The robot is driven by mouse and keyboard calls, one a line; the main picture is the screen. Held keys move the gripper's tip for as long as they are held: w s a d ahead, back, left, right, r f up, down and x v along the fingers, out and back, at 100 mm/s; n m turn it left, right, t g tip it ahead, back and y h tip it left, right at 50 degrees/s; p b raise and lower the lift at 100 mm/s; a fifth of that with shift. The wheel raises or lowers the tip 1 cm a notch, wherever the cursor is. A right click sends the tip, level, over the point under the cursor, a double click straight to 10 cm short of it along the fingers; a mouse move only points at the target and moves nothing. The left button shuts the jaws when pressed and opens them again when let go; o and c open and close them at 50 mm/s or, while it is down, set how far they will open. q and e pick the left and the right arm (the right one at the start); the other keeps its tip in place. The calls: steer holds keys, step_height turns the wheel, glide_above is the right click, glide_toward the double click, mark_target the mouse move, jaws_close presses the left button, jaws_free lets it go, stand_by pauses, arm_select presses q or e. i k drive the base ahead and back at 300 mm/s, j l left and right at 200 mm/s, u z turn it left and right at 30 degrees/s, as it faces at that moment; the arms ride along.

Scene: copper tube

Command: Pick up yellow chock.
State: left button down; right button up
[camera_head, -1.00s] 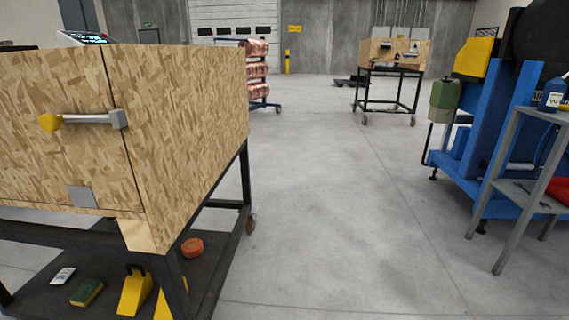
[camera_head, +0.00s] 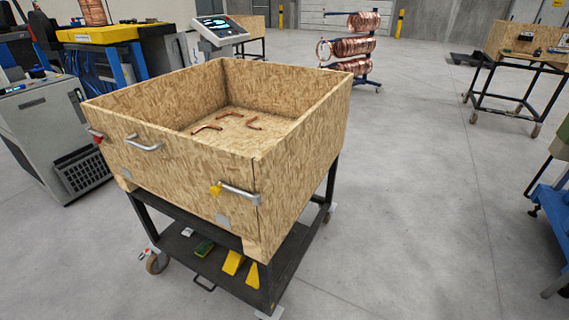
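A yellow chock (camera_head: 233,262) sits on the black lower shelf (camera_head: 180,252) of a cart, under a wooden box. A second yellow chock (camera_head: 252,276) stands just right of it, close to the shelf's front right corner and partly behind the cart's leg. Neither of my grippers shows in the head view.
The open wooden box (camera_head: 200,165) on the cart holds several copper tube pieces and has handles on its front. A grey cabinet (camera_head: 50,135) stands left. The floor (camera_head: 420,220) to the right is clear.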

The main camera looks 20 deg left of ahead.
mark_target(234, 261)
steer(key=u, duration=1.2)
